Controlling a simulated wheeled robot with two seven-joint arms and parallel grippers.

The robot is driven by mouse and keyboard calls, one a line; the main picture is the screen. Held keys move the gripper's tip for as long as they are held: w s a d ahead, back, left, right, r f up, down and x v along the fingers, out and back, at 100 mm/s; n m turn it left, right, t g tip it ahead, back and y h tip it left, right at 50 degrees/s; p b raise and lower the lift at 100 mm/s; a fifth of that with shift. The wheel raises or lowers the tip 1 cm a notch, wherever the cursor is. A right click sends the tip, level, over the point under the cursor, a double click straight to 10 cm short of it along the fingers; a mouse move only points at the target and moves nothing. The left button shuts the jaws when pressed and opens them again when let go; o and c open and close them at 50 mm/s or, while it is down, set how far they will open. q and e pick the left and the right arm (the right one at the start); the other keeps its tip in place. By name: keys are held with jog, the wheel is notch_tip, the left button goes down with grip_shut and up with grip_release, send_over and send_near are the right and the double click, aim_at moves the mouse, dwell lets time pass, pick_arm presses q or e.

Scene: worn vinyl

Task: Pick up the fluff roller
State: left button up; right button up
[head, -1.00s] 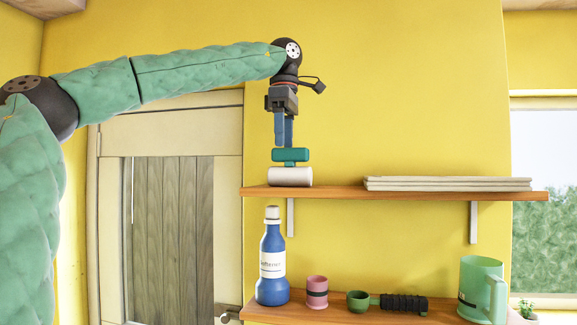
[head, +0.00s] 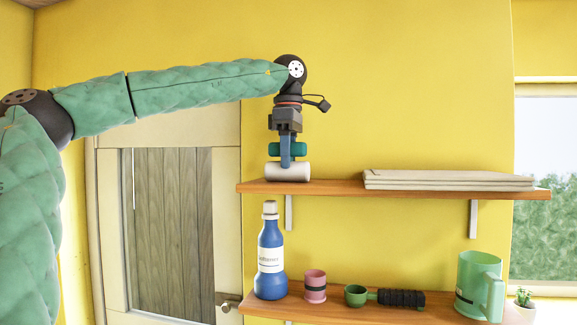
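The fluff roller stands on the upper wooden shelf near its left end, with a white roll (head: 288,172) at the bottom and a teal handle part (head: 272,151) above it. My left gripper (head: 286,158) points straight down over it. One blue finger passes in front of the teal part and its tip reaches near the white roll. The other finger is hidden, so I cannot tell whether the fingers touch or squeeze the handle. The white roll still appears to rest on the shelf. My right gripper is not in view.
The upper shelf (head: 330,187) also holds a flat pale stack (head: 450,181) on the right; its middle is clear. The lower shelf holds a blue bottle (head: 270,262), a pink cup (head: 315,287), a green black-handled item (head: 400,298) and a green pitcher (head: 470,285).

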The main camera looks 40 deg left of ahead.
pick_arm(q)
jog(key=shift+s, duration=0.15)
jog(key=c, duration=0.3)
jog(key=shift+c, duration=0.2)
jog(key=shift+r, duration=0.1)
jog(key=shift+r+b, duration=0.6)
jog(key=shift+b, duration=0.2)
notch_tip(320, 180, up, 3)
jog(key=shift+d+f+b, duration=0.15)
jog(key=shift+b, duration=0.75)
jog(key=shift+w+d+r+b, duration=0.6)
jog(key=shift+w+d+r, duration=0.2)
jog(key=shift+w+d, duration=0.25)
jog(key=shift+w+d+r+b, duration=0.35)
jog(key=shift+w+d+r, duration=0.1)
jog(key=shift+w+d, duration=0.2)
jog(key=w+d+r+b, duration=0.1)
jog(key=w+d+r, duration=0.3)
jog(key=d, duration=0.1)
jog(key=shift+w+r+b, duration=0.2)
jog(key=shift+r+b, duration=0.05)
jog(key=shift+b, duration=0.1)
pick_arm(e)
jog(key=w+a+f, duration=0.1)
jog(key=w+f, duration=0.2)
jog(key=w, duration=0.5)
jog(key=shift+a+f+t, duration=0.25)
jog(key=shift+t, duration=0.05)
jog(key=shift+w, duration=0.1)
